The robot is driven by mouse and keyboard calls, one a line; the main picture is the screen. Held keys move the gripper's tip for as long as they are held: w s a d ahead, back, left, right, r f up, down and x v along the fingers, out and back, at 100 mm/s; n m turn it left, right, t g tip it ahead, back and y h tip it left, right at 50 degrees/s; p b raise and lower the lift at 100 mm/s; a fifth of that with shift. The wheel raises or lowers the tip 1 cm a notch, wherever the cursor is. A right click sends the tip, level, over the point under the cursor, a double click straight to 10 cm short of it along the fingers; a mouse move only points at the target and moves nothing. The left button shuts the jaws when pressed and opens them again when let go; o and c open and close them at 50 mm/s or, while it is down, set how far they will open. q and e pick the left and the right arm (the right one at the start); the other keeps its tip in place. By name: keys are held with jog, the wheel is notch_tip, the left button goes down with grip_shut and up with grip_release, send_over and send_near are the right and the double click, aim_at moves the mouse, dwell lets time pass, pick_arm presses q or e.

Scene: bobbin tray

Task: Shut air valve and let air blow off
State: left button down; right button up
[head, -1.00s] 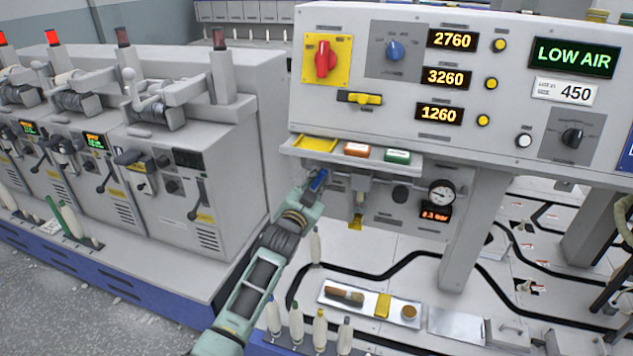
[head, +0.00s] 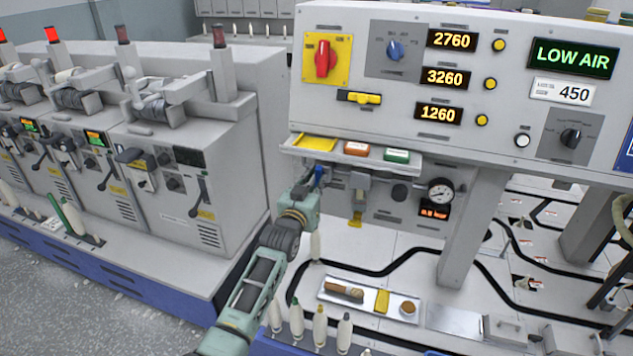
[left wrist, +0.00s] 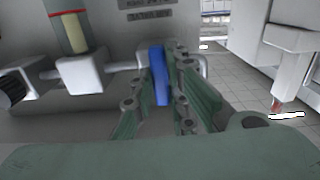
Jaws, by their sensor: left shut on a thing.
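The air valve's blue lever (head: 319,175) is under the shelf of the grey machine panel and now points roughly up and down. My left gripper (head: 309,190) reaches it from below. In the left wrist view the blue lever (left wrist: 160,75) stands upright between the green fingers of my left gripper (left wrist: 168,95), which is shut on it. Its pipe runs left to a fitting (left wrist: 85,72). A round pressure gauge (head: 441,191) sits to the right, above a small red display (head: 434,211) too small to read surely. A green sign (head: 572,57) reads LOW AIR. My right gripper is not in view.
The panel has a red rotary switch (head: 326,58) and several knobs and displays. A shelf (head: 350,151) juts out just above my left gripper. A metal tray (head: 331,284) with small items and several bobbins stand below. Grey winding machines (head: 190,120) stand left.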

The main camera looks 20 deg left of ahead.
pick_arm(q)
jog(key=shift+f, duration=0.2)
jog(key=c, duration=1.7)
grip_release()
jog(key=shift+r, duration=0.15)
jog(key=s, duration=1.2)
jog(key=shift+a, duration=0.2)
